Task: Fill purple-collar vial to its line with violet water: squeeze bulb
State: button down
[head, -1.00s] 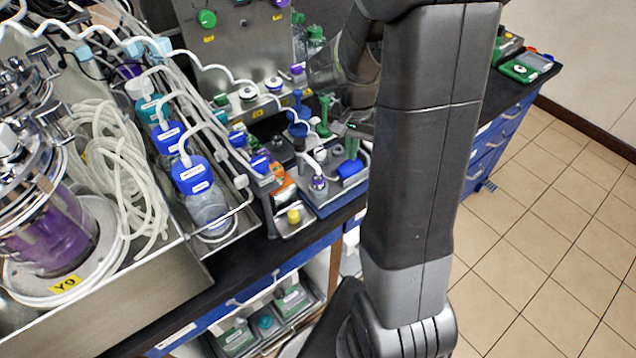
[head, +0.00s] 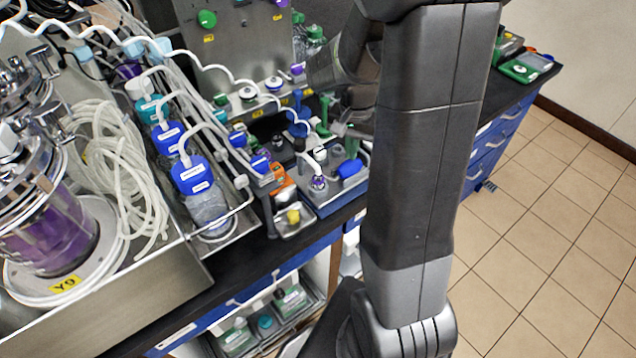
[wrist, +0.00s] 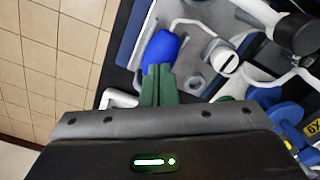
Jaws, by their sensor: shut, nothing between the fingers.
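The blue squeeze bulb (head: 349,169) lies on its side at the right of the blue-grey sampling tray. In the wrist view the bulb (wrist: 162,47) is just beyond my fingertips. My gripper (wrist: 158,70) has its green fingers together with nothing between them. Their tips are at the bulb's near end; I cannot tell whether they touch it. In the head view my gripper (head: 351,147) is just above the bulb, partly behind my arm. The purple-collar vial (head: 319,182) stands left of the bulb, under a white-capped head (wrist: 228,62). Its liquid level is too small to read.
A row of blue-capped bottles (head: 193,174) stands left of the tray. A small metal tray with a yellow piece (head: 293,216) is in front. White tubing (head: 300,128) runs close to the sampling head. A reactor holding purple liquid (head: 45,235) is at far left.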

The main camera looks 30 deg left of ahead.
aim_at(350, 163)
jog(key=shift+f, duration=0.1)
jog(key=shift+f+b, duration=0.65)
jog(key=shift+f, duration=0.35)
jog(key=shift+f+b, duration=0.45)
jog(key=shift+b, duration=0.05)
jog(key=shift+r, duration=0.2)
jog(key=shift+r+p, duration=1.25)
jog(key=shift+r, duration=0.1)
jog(key=shift+f, duration=0.1)
